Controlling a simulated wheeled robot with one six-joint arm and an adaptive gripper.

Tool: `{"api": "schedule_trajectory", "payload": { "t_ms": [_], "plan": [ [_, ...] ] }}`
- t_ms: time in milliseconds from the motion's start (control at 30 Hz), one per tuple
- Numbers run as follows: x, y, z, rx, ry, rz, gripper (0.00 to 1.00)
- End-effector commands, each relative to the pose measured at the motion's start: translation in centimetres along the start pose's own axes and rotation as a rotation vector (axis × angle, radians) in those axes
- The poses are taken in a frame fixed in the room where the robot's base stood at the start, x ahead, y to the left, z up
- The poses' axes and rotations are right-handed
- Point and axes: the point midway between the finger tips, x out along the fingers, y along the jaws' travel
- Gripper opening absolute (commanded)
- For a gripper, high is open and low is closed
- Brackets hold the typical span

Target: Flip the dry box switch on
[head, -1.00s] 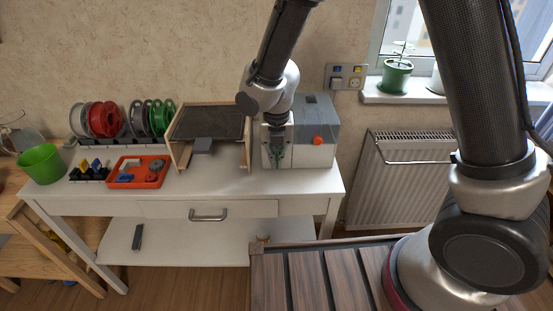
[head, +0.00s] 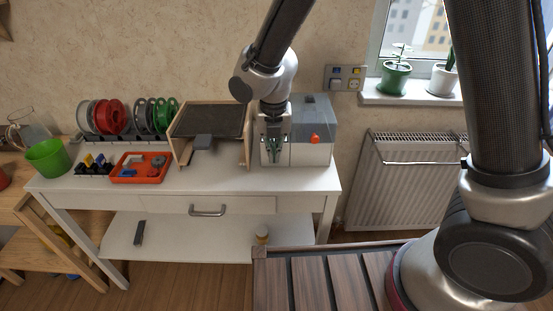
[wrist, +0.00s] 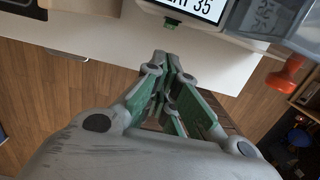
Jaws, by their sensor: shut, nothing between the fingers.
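The dry box (head: 313,152) is a pale box with a clear grey upper part, at the right end of the white table. My gripper (head: 275,160) hangs in front of the box. Its fingers (wrist: 167,60) are shut and empty, pointing toward the green switch with a small gap in the picture.
A wooden-sided printer-like stand (head: 210,122) is close left. An orange tray (head: 140,168), spools (head: 117,116) and a green bucket (head: 47,157) are farther left. The table's front strip is clear.

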Motion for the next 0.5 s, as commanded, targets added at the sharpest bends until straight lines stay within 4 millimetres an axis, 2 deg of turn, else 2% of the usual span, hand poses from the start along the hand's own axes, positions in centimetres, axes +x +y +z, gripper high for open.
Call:
{"api": "schedule_trajectory", "payload": {
  "t_ms": [100,233,500],
  "plan": [
    [-2.3,0.1,1.1,0.002,-0.003,0.004,0.0],
    [-4.3,0.0,1.9,0.0,-0.002,0.003,0.0],
    [-6.2,0.0,2.7,0.0,0.0,0.001,0.0]
  ]
}}
